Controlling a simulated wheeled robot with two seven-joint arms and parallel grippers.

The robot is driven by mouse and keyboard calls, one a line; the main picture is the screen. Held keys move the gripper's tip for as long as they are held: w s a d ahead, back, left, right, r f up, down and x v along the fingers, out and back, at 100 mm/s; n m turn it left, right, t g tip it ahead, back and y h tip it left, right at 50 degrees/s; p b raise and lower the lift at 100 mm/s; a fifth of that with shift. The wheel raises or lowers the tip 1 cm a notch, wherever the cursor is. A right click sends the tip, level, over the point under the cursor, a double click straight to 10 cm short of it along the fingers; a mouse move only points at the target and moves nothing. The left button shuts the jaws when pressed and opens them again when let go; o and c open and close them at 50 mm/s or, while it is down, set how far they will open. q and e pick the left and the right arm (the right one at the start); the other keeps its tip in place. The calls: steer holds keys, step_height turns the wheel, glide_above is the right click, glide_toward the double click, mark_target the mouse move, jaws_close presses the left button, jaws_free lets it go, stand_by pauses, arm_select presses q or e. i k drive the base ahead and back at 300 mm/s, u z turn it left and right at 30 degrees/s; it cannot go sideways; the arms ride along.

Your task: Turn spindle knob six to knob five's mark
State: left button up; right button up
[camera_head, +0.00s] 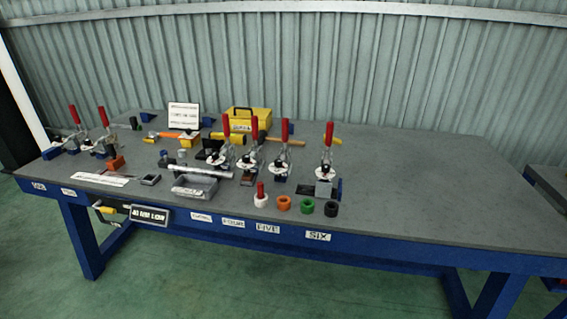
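A label reading SIX (318,237) and a label reading FIVE (268,228) are on the bench's front edge. Behind SIX, on the right, stands a toggle clamp with an upright red handle (329,134) and a white round disc (325,172) low on it. Neither of my grippers is in view.
Several coloured rings, including a green one (307,205) and a black one (331,208), and a white piece with a red handle (260,196) stand in front of these clamps. More clamps and tools fill the left. The grey bench top (440,190) is clear at right.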

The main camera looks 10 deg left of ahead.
mark_target(325, 168)
steer(key=z, duration=2.15)
steer(key=k, duration=0.4)
steer(key=u, duration=0.9)
